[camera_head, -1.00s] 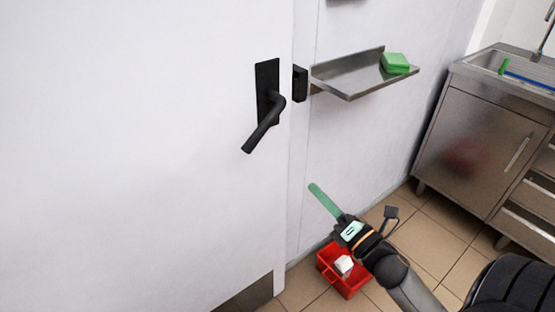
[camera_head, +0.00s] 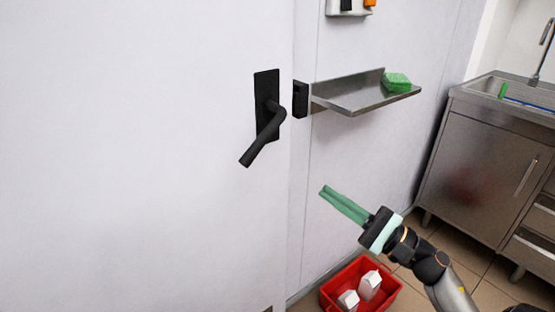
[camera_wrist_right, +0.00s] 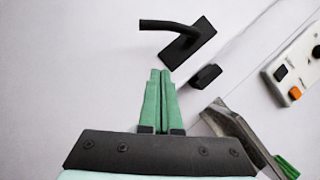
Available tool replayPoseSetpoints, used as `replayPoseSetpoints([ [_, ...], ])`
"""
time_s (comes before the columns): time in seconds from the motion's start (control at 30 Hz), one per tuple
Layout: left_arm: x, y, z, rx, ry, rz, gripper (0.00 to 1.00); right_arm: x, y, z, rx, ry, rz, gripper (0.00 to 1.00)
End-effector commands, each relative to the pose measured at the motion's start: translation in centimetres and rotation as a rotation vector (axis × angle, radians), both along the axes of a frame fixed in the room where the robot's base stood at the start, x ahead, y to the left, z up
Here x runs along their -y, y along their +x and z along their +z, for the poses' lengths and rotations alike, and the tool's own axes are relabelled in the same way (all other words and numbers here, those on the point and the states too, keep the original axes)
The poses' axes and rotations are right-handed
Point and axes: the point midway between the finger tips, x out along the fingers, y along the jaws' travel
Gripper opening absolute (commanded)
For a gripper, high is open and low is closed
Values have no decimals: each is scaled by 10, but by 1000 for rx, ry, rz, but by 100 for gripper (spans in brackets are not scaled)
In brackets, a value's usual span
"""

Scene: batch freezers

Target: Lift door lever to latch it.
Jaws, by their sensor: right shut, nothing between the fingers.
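The black door lever (camera_head: 262,136) hangs slanting down to the left from its black plate (camera_head: 266,90) on the white door (camera_head: 140,150). A black latch block (camera_head: 300,99) sits on the frame just right of the plate. My right gripper (camera_head: 323,191), with green fingers, is shut and empty. It is below and to the right of the lever, apart from it. In the right wrist view the lever (camera_wrist_right: 170,26) shows beyond the shut fingertips (camera_wrist_right: 160,74), with a gap between. My left gripper is in neither view.
A steel shelf (camera_head: 345,97) with a green sponge (camera_head: 396,82) juts from the wall right of the latch block. A red crate (camera_head: 387,301) with white cartons stands on the floor below my right arm. A steel sink cabinet (camera_head: 477,160) stands at right. A control box (camera_wrist_right: 300,62) is on the wall.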

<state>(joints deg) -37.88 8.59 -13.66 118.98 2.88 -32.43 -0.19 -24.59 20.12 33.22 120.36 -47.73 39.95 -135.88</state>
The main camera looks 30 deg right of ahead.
Motion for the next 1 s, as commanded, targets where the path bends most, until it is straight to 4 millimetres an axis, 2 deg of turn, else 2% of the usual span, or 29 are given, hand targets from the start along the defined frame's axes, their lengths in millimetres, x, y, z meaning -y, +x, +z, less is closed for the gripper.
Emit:
replayPoseSetpoints([
  [0.17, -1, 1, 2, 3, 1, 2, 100, -2, 5, 3, -1, 3, 0, 0],
  [0.27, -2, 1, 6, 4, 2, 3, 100, -7, 15, 8, 1, 2, 3, 0],
  [0.7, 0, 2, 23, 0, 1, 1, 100, -43, 88, 40, 0, 1, 1, 0],
  [0.8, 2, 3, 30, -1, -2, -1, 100, -55, 90, 52, 0, 2, 1, 0],
  [1.0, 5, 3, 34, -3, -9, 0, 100, -66, 94, 61, -2, 2, 0, 0],
])
